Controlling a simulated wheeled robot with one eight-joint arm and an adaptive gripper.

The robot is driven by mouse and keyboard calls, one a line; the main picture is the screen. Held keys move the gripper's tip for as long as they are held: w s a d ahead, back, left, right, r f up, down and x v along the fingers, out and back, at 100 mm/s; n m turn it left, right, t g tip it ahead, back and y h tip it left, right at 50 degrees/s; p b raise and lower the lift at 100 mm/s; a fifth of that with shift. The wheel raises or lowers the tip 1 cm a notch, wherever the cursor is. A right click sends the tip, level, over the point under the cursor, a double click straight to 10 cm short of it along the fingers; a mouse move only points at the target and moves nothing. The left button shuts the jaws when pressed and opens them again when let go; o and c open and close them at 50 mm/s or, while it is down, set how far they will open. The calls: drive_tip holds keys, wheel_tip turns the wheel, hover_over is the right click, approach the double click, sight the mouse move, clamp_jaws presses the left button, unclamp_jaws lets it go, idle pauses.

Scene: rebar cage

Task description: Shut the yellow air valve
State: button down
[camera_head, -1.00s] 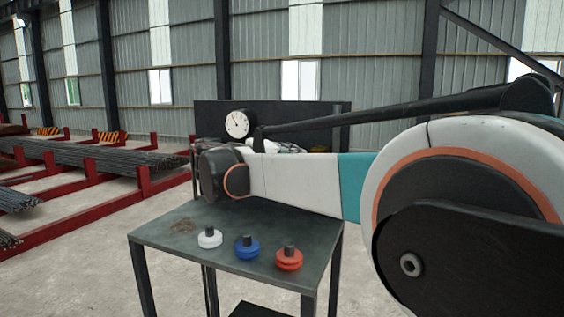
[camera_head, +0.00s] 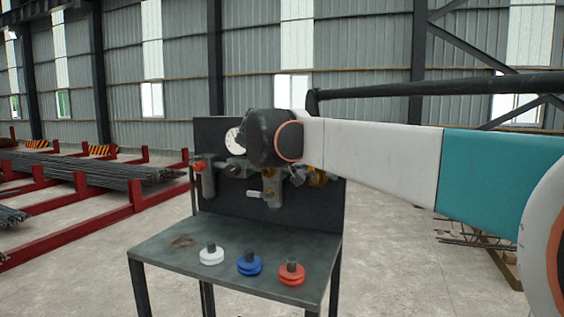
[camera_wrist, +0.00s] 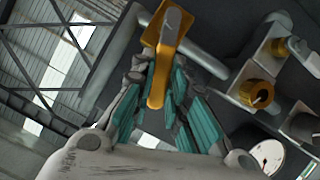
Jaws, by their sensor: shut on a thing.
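The yellow valve handle (camera_wrist: 158,75) is a long rounded lever in the wrist view. It stands between the teal-padded fingers of my gripper (camera_wrist: 166,84), which are closed on it. The handle's upper end joins a grey pipe fitting. In the head view, a yellow part (camera_head: 317,177) shows at the right of the dark panel (camera_head: 228,205), partly behind my arm. My wrist hides much of the contact there.
Brass fittings (camera_wrist: 257,93) and a white gauge (camera_wrist: 268,155) sit close by. The bench (camera_head: 220,262) holds a white knob (camera_head: 211,256), a blue knob (camera_head: 249,265) and a red knob (camera_head: 291,275). Red racks (camera_head: 60,222) with rebar stand left.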

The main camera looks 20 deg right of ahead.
drive_tip(key=shift+s+d+r+m+t+y, duration=0.1)
drive_tip(key=shift+s+d+m+t+y, duration=0.1)
drive_tip(key=shift+s+d+m+y, duration=0.35)
drive_tip(key=shift+s+d+r+m+t+y, duration=0.15)
drive_tip(key=shift+d+m+t+y, duration=0.15)
drive_tip(key=shift+m, duration=0.45)
drive_tip(key=shift+f, duration=0.1)
drive_tip(key=c, duration=1.6)
unclamp_jaws()
drive_tip(key=shift+o, duration=0.2)
drive_tip(key=v, duration=1.2)
